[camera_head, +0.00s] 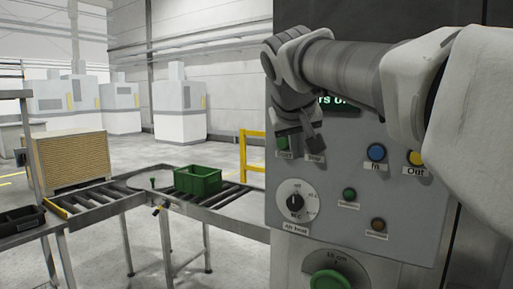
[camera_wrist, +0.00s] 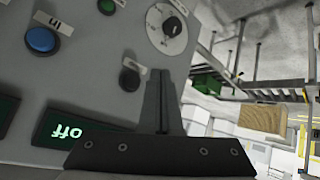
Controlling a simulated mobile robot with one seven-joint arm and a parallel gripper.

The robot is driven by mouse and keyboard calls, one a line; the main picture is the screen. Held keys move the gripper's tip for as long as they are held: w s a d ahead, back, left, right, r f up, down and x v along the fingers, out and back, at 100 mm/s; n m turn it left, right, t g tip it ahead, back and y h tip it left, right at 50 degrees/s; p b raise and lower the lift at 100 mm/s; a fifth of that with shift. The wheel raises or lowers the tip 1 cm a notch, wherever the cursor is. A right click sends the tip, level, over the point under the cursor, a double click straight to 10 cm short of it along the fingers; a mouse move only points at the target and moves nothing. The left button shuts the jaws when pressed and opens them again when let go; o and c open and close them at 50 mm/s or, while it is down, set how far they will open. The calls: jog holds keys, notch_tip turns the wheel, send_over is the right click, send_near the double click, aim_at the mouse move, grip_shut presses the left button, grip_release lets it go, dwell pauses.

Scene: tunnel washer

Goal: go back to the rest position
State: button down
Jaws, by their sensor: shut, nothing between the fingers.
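My gripper (camera_head: 318,143) is in front of the upper left part of the grey control panel (camera_head: 404,222) in the head view. Its fingers are shut and empty. In the wrist view the closed gripper (camera_wrist: 164,75) points across the panel face, close to a dark button (camera_wrist: 129,79). My arm reaches in from the right and hides part of the green-lit display (camera_head: 342,100). I cannot tell whether the fingertips touch the panel. The display reads "off" in the wrist view (camera_wrist: 80,130).
The panel has a blue button (camera_head: 376,152), a yellow button (camera_head: 415,157), a rotary dial (camera_head: 296,201) and a large green knob (camera_head: 329,281). A green crate (camera_head: 198,180) sits on a roller conveyor (camera_head: 118,192) at left. A yellow rail (camera_head: 243,158) stands behind.

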dwell(0.3)
jog(key=s+d+f+g+y, duration=0.1)
jog(key=s+f+g+y, duration=0.2)
jog(key=s+f, duration=2.2)
jog(key=shift+s+f, duration=0.15)
